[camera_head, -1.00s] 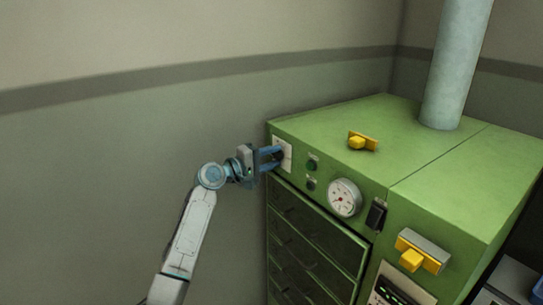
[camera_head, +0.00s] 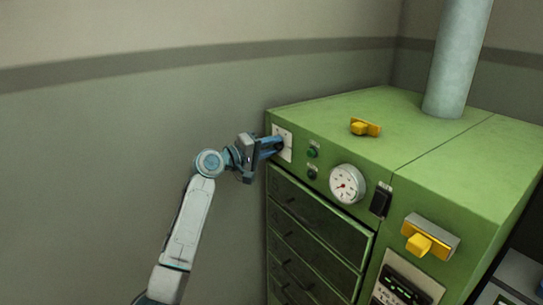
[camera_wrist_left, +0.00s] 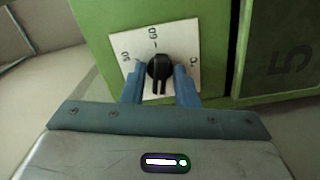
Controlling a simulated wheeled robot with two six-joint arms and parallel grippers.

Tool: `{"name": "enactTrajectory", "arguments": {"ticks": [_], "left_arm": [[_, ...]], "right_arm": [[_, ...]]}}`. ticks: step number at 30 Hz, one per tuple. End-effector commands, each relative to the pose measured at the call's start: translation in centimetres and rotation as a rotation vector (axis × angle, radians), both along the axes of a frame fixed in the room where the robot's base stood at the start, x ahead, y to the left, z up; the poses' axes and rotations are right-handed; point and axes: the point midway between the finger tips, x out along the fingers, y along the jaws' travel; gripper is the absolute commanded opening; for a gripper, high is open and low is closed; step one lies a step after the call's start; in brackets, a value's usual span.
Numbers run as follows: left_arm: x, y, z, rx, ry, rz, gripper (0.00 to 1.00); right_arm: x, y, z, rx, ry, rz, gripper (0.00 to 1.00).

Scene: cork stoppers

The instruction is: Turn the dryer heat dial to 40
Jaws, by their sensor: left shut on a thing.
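The dryer (camera_head: 330,125) is a green cabinet. Its heat dial is a black knob (camera_wrist_left: 159,68) on a white scale plate (camera_wrist_left: 185,45) at the front's left end; the plate also shows in the head view (camera_head: 288,144). In the wrist view the scale numbers are tilted and hard to read, and I cannot tell which mark the knob points to. My left gripper (camera_head: 277,147) reaches in from the left, its blue fingers on either side of the knob, shut on it. In the head view the gripper hides the knob. My right gripper is not in view.
Right of the dial are small green and dark buttons (camera_head: 312,153), a round gauge (camera_head: 347,184) and a black switch (camera_head: 381,200). Dark drawers (camera_head: 310,235) lie below. Yellow handles sit on top (camera_head: 365,127) and at the front right (camera_head: 428,240). A pipe (camera_head: 457,60) rises behind.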

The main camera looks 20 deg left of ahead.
Motion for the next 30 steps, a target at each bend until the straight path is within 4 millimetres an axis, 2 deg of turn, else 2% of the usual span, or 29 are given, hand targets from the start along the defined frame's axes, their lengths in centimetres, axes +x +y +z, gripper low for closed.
{"name": "enactTrajectory", "arguments": {"ticks": [1, 12, 22, 30], "left_arm": [[0.0, 0.0, -0.8, 0.036, -0.028, -0.001, 0.04], [0.0, 0.0, -0.7, 0.311, -0.241, 0.0, 0.04], [0.0, 0.0, -0.6, 0.503, -0.389, -0.002, 0.04], [0.0, 0.0, -0.4, 0.588, -0.452, -0.002, 0.04]], "right_arm": [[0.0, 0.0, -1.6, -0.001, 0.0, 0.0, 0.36], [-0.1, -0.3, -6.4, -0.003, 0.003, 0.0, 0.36], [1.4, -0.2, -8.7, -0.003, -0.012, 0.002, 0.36], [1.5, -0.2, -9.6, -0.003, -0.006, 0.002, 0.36]]}}
